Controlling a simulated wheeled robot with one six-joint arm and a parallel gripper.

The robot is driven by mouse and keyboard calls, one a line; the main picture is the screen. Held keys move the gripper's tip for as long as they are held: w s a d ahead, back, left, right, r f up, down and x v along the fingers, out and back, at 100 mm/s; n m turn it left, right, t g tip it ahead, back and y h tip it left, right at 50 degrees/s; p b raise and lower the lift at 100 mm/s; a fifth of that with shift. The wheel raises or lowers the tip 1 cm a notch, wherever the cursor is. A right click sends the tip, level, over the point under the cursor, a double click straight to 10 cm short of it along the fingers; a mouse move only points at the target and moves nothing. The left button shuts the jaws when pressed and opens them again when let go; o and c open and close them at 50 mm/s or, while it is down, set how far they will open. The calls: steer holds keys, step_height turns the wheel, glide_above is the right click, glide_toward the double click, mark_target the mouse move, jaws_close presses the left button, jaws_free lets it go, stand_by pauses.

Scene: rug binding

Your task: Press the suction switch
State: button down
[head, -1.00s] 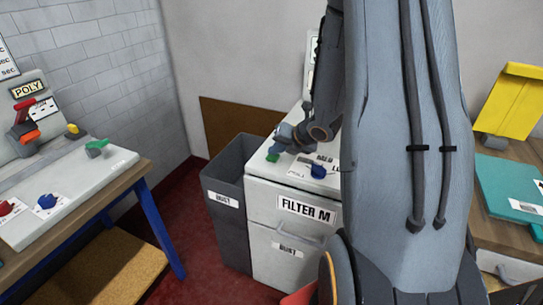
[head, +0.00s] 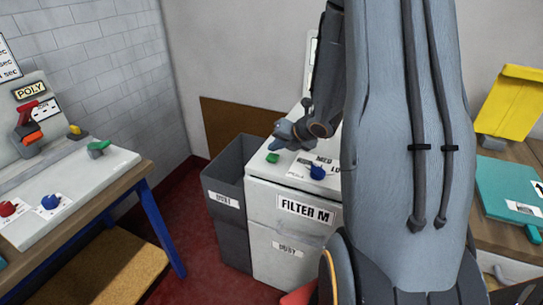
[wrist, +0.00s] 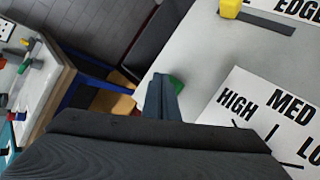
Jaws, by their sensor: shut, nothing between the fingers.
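A small green switch (head: 272,157) sits on the top of the white cabinet (head: 262,205) marked FILTER M, near its left edge. No label saying suction is readable. My gripper (head: 273,146) is shut and empty, pointing down just above the green switch in the head view. In the wrist view my gripper (wrist: 161,84) shows its closed fingertips beside the green switch (wrist: 176,84), partly hiding it. I cannot tell whether they touch.
A blue knob (head: 317,172) stands right of the switch, by a HIGH, MED, LOW label (wrist: 270,115). A grey bin (head: 225,175) is left of the cabinet. A workbench (head: 95,185) with red, blue and green controls is at left. A yellow block (wrist: 230,8) shows in the wrist view.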

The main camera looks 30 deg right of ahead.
mark_target(273, 159)
steer(key=shift+r, duration=0.1)
step_height(273, 159, up, 6)
steer(key=p, duration=0.4)
stand_by(0.5)
steer(key=s+a+m+g+h+b, duration=0.1)
steer(key=s+a+m+g+b, duration=0.1)
steer(key=s+a+m, duration=0.7)
steer(key=s+a+m+g+h+b, duration=0.1)
steer(key=s+a+m+g, duration=0.4)
steer(key=m, duration=1.5)
steer(key=s+a, duration=0.3)
steer(key=s, duration=0.4)
steer(key=shift+s+a+r+m+g+b, duration=0.15)
steer(key=shift+s+a+m+g+b, duration=0.15)
steer(key=shift+a+m+b, duration=0.1)
